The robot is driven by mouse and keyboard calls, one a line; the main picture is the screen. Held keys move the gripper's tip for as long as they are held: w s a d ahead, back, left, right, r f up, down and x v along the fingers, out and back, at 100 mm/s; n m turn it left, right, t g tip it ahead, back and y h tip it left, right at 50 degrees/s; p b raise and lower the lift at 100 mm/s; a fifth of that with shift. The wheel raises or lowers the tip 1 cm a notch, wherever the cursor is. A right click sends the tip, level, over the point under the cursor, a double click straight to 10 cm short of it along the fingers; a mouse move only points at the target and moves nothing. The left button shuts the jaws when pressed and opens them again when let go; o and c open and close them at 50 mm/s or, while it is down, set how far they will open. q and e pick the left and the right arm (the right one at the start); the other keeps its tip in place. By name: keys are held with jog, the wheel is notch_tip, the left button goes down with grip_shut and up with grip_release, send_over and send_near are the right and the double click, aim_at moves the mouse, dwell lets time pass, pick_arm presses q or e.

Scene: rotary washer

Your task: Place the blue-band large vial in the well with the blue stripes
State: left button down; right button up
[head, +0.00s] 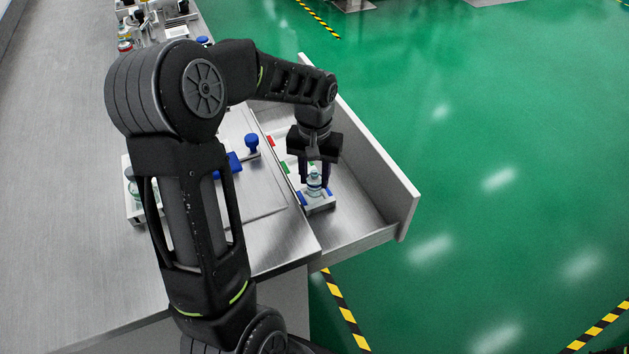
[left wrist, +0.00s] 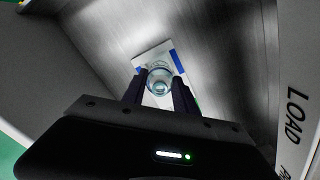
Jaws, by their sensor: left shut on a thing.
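My left gripper (head: 316,174) reaches down into an open drawer and is shut on the blue-band large vial (head: 314,181). The vial is clear with a blue band and looks upright. It sits at the well with the blue stripes (head: 319,203), a white block with blue marks at the near end of a row. I cannot tell whether the vial rests fully in the well. In the left wrist view the vial (left wrist: 159,80) is between the fingertips, over the white block with blue stripes (left wrist: 177,62). My right gripper is not in view.
The drawer (head: 376,168) has raised walls around the wells. Green (head: 284,167) and red (head: 270,141) marked wells lie farther back in the row. A blue-knobbed handle (head: 252,142) stands on the metal worktop beside the drawer. A white rack (head: 130,190) stands left, partly behind my arm.

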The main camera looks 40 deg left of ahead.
aim_at(314, 175)
pick_arm(q)
jog(key=shift+f, duration=1)
jog(key=shift+f, duration=0.15)
jog(key=c, duration=0.9)
grip_release()
jog(key=shift+c, duration=0.2)
notch_tip(314, 175, up, 12)
jog(key=shift+r+p, duration=0.15)
jog(key=shift+p, duration=0.4)
